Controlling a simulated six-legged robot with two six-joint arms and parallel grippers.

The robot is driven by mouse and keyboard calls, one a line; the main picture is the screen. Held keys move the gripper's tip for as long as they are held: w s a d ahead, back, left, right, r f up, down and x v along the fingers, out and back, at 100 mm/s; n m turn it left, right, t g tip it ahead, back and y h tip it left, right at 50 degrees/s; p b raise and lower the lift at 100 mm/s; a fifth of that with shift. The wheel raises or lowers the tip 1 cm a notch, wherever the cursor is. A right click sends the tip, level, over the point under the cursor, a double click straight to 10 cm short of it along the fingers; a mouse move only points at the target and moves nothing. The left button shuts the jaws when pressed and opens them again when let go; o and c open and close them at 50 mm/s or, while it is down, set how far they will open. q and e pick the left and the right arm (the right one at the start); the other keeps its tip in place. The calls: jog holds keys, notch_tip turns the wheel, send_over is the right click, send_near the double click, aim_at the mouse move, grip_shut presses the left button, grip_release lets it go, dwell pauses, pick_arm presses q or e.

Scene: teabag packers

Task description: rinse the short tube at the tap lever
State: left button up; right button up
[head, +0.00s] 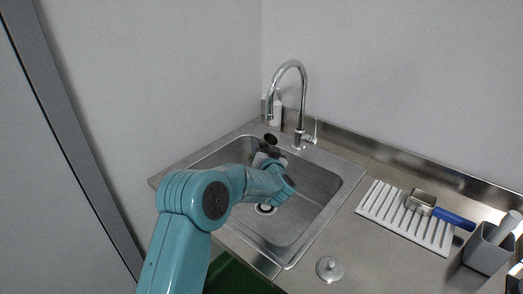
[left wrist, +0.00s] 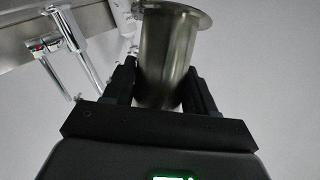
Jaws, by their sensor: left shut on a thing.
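My left gripper (head: 268,149) is over the far left part of the sink basin. It is shut on the short tube (left wrist: 165,60), a metallic cylinder with a wide flange at one end. In the head view, the tube's dark end (head: 270,139) shows just above the gripper, below the spout. The chrome tap (head: 304,98) has a tall curved neck, with the tap lever (head: 316,130) at its right side. Chrome tap parts with a red and blue mark (left wrist: 42,44) show at the left in the left wrist view. No water stream is visible. My right gripper is not in view.
The steel sink (head: 333,180) has a drain at its bottom. A white ribbed rack (head: 384,202) with a blue-handled tool (head: 452,217) and a grey holder (head: 484,252) are at the right. A round metal lid (head: 329,268) lies in front.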

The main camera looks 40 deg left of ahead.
pick_arm(q)
jog(key=shift+s+a, duration=0.1)
jog(key=shift+a, duration=0.15)
jog(key=shift+d+r, duration=0.1)
jog(key=shift+d, duration=0.05)
jog(key=shift+w+d, duration=0.25)
jog(key=shift+d, duration=0.15)
jog(key=s+d+b, duration=0.1)
jog(key=s+d, duration=0.2)
jog(key=s, duration=0.4)
jog(key=shift+s+d, duration=0.15)
jog(key=shift+s, duration=0.05)
dwell(0.4)
dwell(1.1)
